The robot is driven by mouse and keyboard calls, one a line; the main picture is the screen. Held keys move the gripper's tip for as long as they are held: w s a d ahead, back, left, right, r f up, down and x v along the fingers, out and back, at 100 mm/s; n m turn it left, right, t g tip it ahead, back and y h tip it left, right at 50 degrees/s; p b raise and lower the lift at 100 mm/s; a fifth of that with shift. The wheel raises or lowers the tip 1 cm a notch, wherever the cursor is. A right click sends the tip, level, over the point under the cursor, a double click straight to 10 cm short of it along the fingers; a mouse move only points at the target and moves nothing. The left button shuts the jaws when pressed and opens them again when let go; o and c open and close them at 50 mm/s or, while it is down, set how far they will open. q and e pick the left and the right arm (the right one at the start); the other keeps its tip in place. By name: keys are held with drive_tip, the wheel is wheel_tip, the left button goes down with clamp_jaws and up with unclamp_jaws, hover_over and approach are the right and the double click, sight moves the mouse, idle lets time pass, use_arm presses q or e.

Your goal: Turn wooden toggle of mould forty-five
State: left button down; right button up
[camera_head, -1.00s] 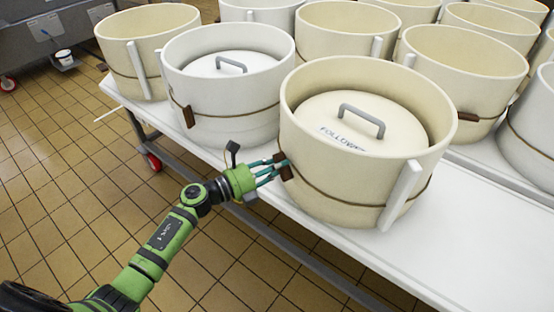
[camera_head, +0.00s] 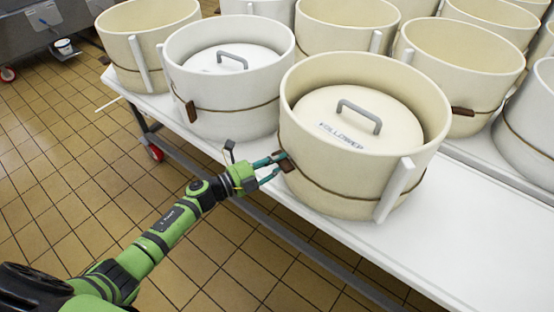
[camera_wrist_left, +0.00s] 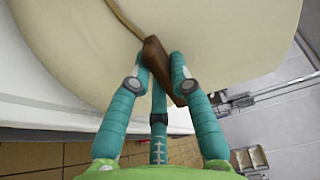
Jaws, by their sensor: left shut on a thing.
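The near mould is a cream round tub (camera_head: 335,190) with a brown cord around it and a follower lid (camera_head: 330,110) with a grey handle inside. Its small brown wooden toggle (camera_head: 287,166) sits on the cord at the tub's left side. My left gripper (camera_head: 276,166) reaches in from the left and is shut on this toggle. In the left wrist view the toggle (camera_wrist_left: 155,62) lies tilted between the teal fingers, against the tub wall (camera_wrist_left: 215,30). The fingers hide part of it. I cannot read a number on the mould. My right gripper is out of view.
A white mould (camera_head: 230,110) with its own toggle (camera_head: 190,111) stands just behind on the left. More tubs crowd the back of the white table (camera_head: 470,225). The table's front right is clear. Tiled floor (camera_head: 230,260) lies in front.

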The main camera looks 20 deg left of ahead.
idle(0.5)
use_arm(q)
drive_tip(key=c, duration=1.1)
unclamp_jaws()
drive_tip(key=v, duration=1.2)
